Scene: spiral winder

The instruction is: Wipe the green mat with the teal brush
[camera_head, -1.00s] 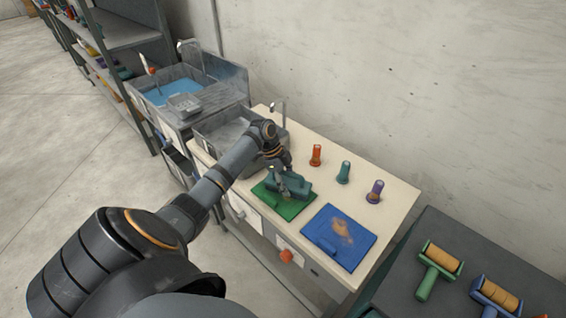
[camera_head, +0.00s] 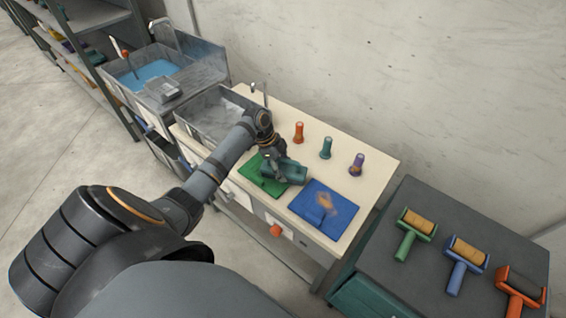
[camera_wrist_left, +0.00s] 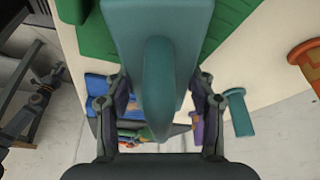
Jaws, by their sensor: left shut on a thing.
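The green mat (camera_head: 258,184) lies flat on the pale worktop. My left gripper (camera_head: 278,162) is shut on the teal brush (camera_head: 290,174) at the mat's back right part. The brush partly covers the mat and reaches past its right edge; I cannot tell whether it touches the mat. In the left wrist view the brush (camera_wrist_left: 157,60) fills the space between the fingers, and the green mat (camera_wrist_left: 232,22) shows behind it. I see no clear stain on the visible part of the green mat. My right gripper is not in view.
A blue mat (camera_head: 338,203) with a brown stain lies to the right. Orange (camera_head: 299,132), teal (camera_head: 326,148) and purple (camera_head: 357,164) bottle-like objects stand along the back. A grey basin (camera_head: 205,118) is at the left. Rollers (camera_head: 465,255) lie on a dark cabinet at right.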

